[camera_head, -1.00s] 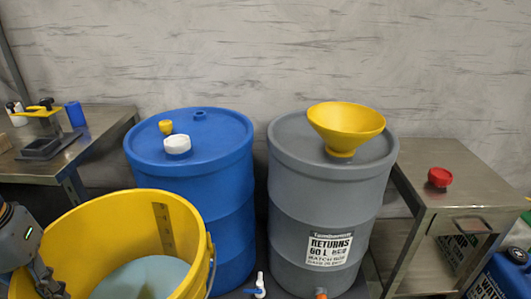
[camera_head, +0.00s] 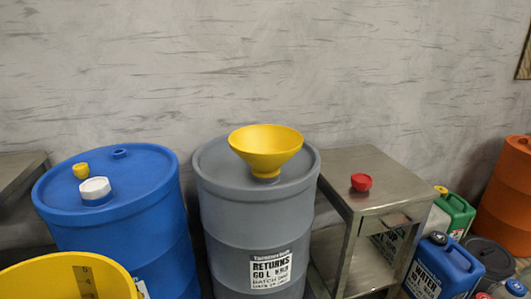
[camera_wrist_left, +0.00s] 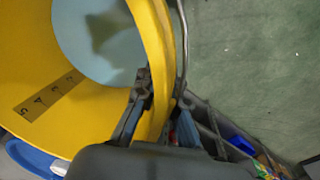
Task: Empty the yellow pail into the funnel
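The yellow pail (camera_head: 75,275) shows at the bottom left of the head view, cut off by the picture edge. In the left wrist view the yellow pail (camera_wrist_left: 85,118) has pale blue liquid (camera_wrist_left: 98,40) inside and dark level marks on its wall. My left gripper (camera_wrist_left: 156,100) has a finger on each side of the pail's wall at the rim and is shut on it. The yellow funnel (camera_head: 265,148) sits upright on top of the grey drum (camera_head: 258,215), right of the pail and apart from it. My right gripper is not in view.
A blue drum (camera_head: 120,220) with a white cap (camera_head: 95,189) stands between pail and grey drum. A metal side table (camera_head: 385,170) with a red cap (camera_head: 361,182) is right of the grey drum. Blue and green jerrycans and an orange drum (camera_head: 508,200) stand farther right.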

